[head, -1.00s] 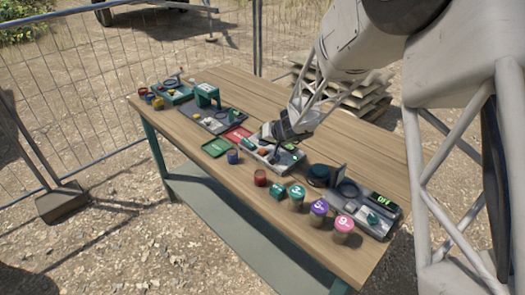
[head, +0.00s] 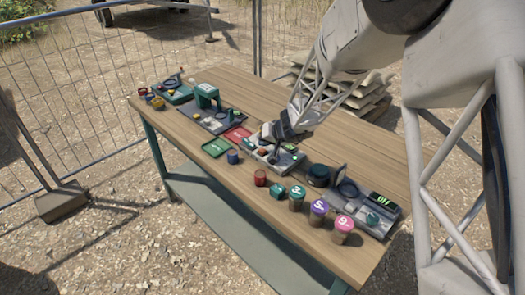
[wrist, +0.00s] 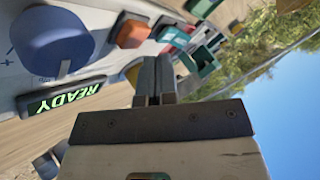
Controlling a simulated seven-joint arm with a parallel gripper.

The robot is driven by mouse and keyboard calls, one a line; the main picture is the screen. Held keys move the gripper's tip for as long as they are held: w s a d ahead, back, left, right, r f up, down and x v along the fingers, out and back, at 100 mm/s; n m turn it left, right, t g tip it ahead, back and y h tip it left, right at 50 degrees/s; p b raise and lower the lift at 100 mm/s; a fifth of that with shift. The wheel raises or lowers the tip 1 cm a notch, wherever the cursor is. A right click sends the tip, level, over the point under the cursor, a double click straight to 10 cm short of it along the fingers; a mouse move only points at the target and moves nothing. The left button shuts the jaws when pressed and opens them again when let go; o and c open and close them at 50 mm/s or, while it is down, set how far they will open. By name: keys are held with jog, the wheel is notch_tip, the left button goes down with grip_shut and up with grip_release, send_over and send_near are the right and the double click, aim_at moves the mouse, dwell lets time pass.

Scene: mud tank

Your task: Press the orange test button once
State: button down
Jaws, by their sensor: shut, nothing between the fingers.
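My gripper (wrist: 155,78) is shut and empty. In the head view my gripper (head: 274,137) is low over the grey control panel (head: 284,164) on the table. In the wrist view an orange-red button-like block (wrist: 132,33) stands on the panel, up and left of the fingertips. A blue knob (wrist: 48,42) and a lit READY display (wrist: 62,97) lie further left.
The wooden table (head: 330,240) also holds a green tray (head: 216,147), a red mat (head: 237,133), numbered cups (head: 317,212) along the front edge, and a second panel (head: 377,222) reading OFF at right. A dark tray (head: 215,122) is at the back left.

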aim_at(264, 150)
jog(key=shift+f, duration=0.95)
dwell(1.9)
jog(key=shift+r, duration=0.9)
jog(key=shift+r, duration=0.15)
jog(key=shift+r, duration=2.35)
